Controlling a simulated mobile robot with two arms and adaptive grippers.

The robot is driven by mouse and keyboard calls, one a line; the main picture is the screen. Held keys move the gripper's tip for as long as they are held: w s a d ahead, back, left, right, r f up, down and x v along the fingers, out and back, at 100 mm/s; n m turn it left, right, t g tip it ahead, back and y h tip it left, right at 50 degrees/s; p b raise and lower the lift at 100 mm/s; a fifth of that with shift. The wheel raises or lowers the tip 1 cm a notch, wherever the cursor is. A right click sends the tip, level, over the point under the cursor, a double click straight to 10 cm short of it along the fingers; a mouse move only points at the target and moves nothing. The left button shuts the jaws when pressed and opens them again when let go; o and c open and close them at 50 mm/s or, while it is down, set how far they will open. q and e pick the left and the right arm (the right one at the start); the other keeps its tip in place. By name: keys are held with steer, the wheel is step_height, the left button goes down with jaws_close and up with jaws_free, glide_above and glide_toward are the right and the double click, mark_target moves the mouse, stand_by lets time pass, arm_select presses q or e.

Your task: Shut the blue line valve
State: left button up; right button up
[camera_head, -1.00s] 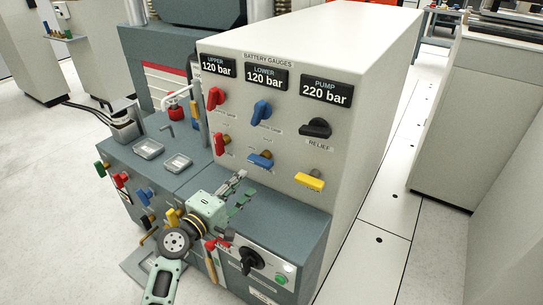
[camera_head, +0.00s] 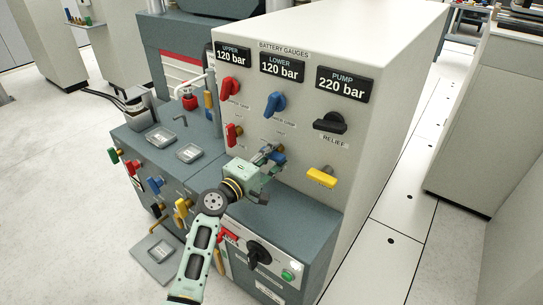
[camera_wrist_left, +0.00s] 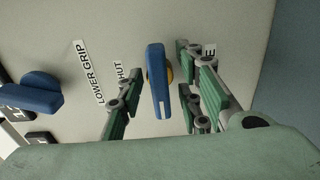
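The lower blue valve handle (camera_head: 279,158) is on the panel's lower row, mostly hidden by my left gripper in the head view. In the left wrist view this blue handle (camera_wrist_left: 157,80) stands upright in the picture, on a yellow stem. My left gripper (camera_head: 270,156) is at this handle. In the left wrist view its open fingers (camera_wrist_left: 158,92) are on either side of the handle, with a clear gap on the left side and a smaller one on the right. A label reading "HUT" lies left of the handle. My right gripper is not in view.
The upper blue handle (camera_head: 274,104), labelled lower grip, is above. A lower red handle (camera_head: 233,134) is to the left and a yellow handle (camera_head: 322,177) to the right. A black relief knob (camera_head: 330,122) is above the yellow one. The console ledge (camera_head: 305,212) lies below.

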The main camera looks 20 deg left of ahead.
arm_select(q)
jaws_close()
